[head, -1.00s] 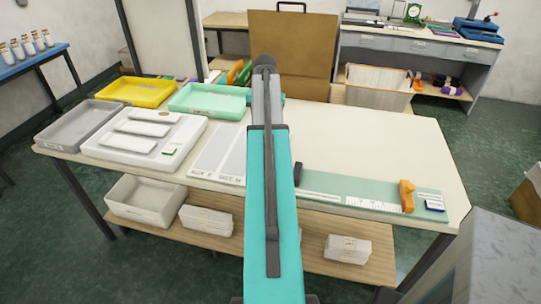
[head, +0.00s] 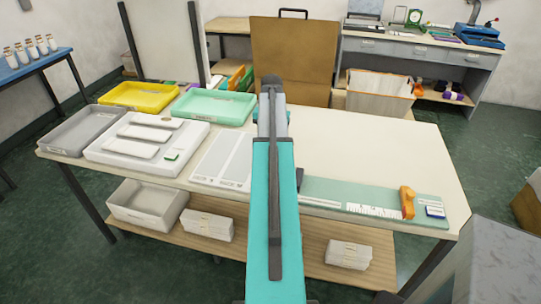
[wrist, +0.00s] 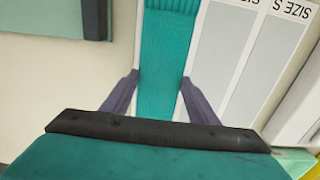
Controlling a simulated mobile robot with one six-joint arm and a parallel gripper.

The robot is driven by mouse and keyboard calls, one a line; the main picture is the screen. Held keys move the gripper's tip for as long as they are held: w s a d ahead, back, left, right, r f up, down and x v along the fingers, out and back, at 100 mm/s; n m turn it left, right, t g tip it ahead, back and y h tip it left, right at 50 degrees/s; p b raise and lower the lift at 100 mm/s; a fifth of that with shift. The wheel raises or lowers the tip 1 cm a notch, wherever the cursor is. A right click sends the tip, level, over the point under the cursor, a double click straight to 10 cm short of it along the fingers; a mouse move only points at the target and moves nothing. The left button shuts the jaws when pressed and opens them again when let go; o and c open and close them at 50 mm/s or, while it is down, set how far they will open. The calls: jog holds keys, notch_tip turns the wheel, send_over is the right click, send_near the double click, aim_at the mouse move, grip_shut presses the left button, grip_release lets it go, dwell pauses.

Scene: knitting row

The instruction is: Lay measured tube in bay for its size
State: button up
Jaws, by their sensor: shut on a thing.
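A teal ribbed knitted tube (wrist: 166,50) runs lengthwise between the fingers of my gripper (wrist: 161,80) in the wrist view. My gripper is shut on it. The tube hangs over or along the edge of the pale size board (wrist: 222,65); I cannot tell whether it touches. Two grey bays show beside it, one marked SIZE S, the other label cut off. In the head view the size board (head: 218,160) lies at the table's middle left. My arm hides the gripper and tube there. The green measuring board (head: 330,193) with ruler and orange stop (head: 407,202) lies to the right.
A white tray with pale slabs (head: 101,152) stands left of the size board. Grey (head: 62,146), yellow (head: 112,99) and mint (head: 185,111) trays line the table's left end. The table's back right (head: 400,145) is bare. A brown panel (head: 322,60) stands behind.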

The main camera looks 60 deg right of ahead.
jog(key=shift+f, duration=0.9)
jog(key=shift+f, duration=0.15)
jog(key=shift+f+p, duration=0.65)
jog(key=shift+f, duration=1.1)
jog(key=shift+f, duration=0.15)
jog(key=o, duration=1.1)
jog(key=shift+r, duration=0.25)
jog(key=shift+r+b, duration=1.3)
jog(key=shift+r, duration=4.65)
